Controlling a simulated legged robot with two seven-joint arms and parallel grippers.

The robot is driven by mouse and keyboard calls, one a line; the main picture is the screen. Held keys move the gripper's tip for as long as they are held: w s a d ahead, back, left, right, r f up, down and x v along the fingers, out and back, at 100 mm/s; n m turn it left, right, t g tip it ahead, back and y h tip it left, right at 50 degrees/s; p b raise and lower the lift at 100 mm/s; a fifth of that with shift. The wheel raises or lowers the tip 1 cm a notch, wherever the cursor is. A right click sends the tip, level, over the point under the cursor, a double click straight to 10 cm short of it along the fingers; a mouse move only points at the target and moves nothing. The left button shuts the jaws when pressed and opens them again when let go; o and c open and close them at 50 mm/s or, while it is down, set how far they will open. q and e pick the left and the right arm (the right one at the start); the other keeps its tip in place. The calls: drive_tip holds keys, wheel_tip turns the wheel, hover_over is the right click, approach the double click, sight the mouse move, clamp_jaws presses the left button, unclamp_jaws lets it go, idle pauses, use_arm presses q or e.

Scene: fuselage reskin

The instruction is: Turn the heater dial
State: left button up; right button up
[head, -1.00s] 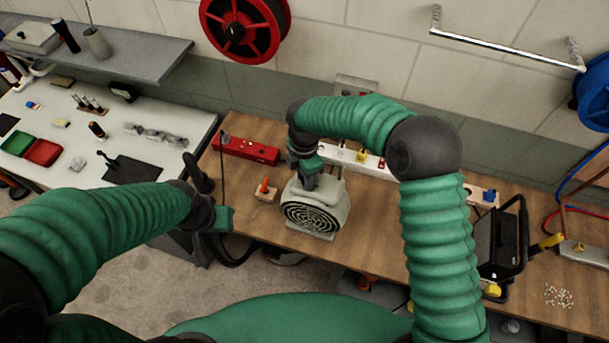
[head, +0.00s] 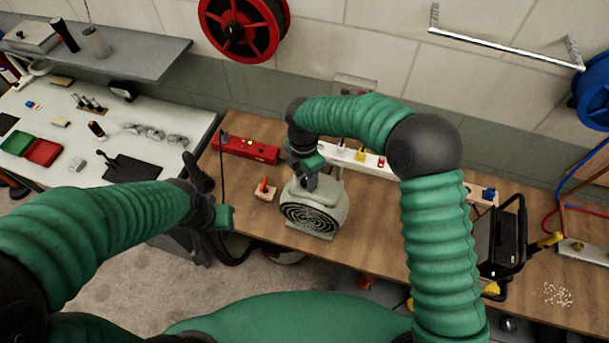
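The heater (head: 316,212) is a pale grey-green box with a round dark grille, standing on the wooden bench. My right gripper (head: 309,183) points down at the top of the heater, at its rear left. Its fingertips are small and partly hidden, so I cannot tell whether they are open or shut. The dial is not visible; the gripper covers that part of the top. My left gripper (head: 222,217) is in front of the bench's left end, apart from the heater. Its fingers are not clear enough to tell their state.
A red box (head: 246,149) and a small wooden block with an orange piece (head: 264,189) are left of the heater. A white power strip (head: 360,157) runs behind it. A black framed case (head: 502,240) stands to the right. The wooden bench (head: 375,225) is clear just right of the heater.

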drive_tip(key=shift+r, duration=0.1)
drive_tip(key=shift+r+b, duration=0.3)
drive_tip(key=shift+r, duration=0.1)
wheel_tip(320, 180, up, 16)
drive_tip(key=b, duration=0.3)
drive_tip(key=shift+w+a+f, duration=0.15)
drive_tip(key=shift+w+a, duration=0.1)
drive_tip(key=shift+w, duration=0.15)
